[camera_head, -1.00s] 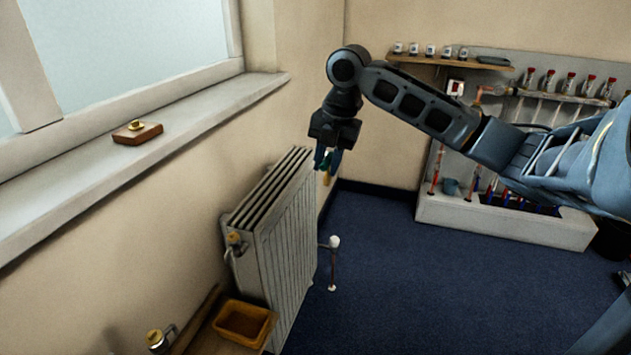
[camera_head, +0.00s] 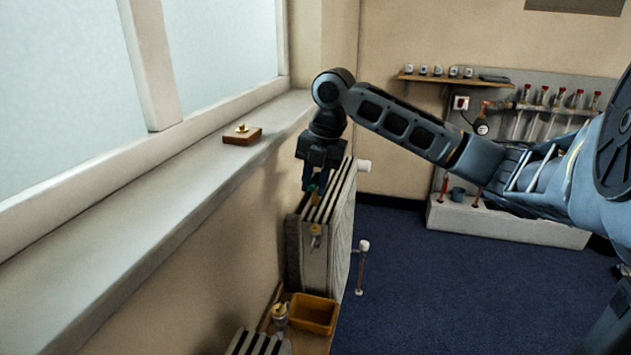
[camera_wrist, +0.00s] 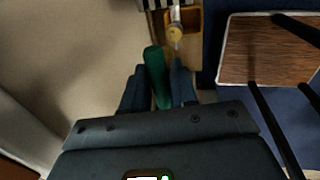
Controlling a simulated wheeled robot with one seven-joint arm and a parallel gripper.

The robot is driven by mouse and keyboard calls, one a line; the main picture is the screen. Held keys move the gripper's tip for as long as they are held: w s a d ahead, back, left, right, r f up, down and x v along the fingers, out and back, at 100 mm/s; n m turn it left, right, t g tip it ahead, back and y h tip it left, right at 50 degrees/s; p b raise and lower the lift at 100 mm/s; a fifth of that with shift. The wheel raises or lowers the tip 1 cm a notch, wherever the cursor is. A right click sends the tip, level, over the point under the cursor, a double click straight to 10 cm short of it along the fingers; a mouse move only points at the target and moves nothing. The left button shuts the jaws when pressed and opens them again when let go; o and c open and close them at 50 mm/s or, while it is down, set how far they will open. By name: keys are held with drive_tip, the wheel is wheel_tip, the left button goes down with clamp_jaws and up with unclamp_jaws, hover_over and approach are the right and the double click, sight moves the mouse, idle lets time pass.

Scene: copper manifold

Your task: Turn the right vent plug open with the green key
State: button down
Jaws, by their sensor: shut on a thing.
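My gripper (camera_head: 314,190) is shut on the green key, over the top of the grey radiator near the wall. A brass fitting (camera_head: 315,232) sits on the near end of this radiator, below and apart from my gripper. A second brass fitting (camera_head: 280,315) stands lower left, by another radiator. A round brass piece (camera_wrist: 177,34) lies ahead of the key tip in the wrist view; I cannot tell which fitting it is.
A yellow-brown tray (camera_head: 312,314) stands on a wooden shelf below. The window sill (camera_head: 150,170) runs along the left and holds a wooden block (camera_head: 240,137) with a brass piece. A white-topped valve (camera_head: 363,246) stands right of the radiator.

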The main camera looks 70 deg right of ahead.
sight(315, 196)
drive_tip(key=shift+f+b, duration=1.55)
drive_tip(key=shift+f, duration=0.85)
drive_tip(key=shift+d+f+b, duration=0.1)
drive_tip(key=shift+f+b, duration=0.75)
drive_tip(key=shift+f, duration=0.3)
idle(0.4)
drive_tip(key=shift+f+n+b, duration=0.15)
drive_tip(key=shift+n+b, duration=0.35)
drive_tip(key=shift+n, duration=0.7)
drive_tip(key=shift+n+y+b, duration=0.4)
drive_tip(key=shift+n+b, duration=0.25)
drive_tip(key=shift+n, duration=0.45)
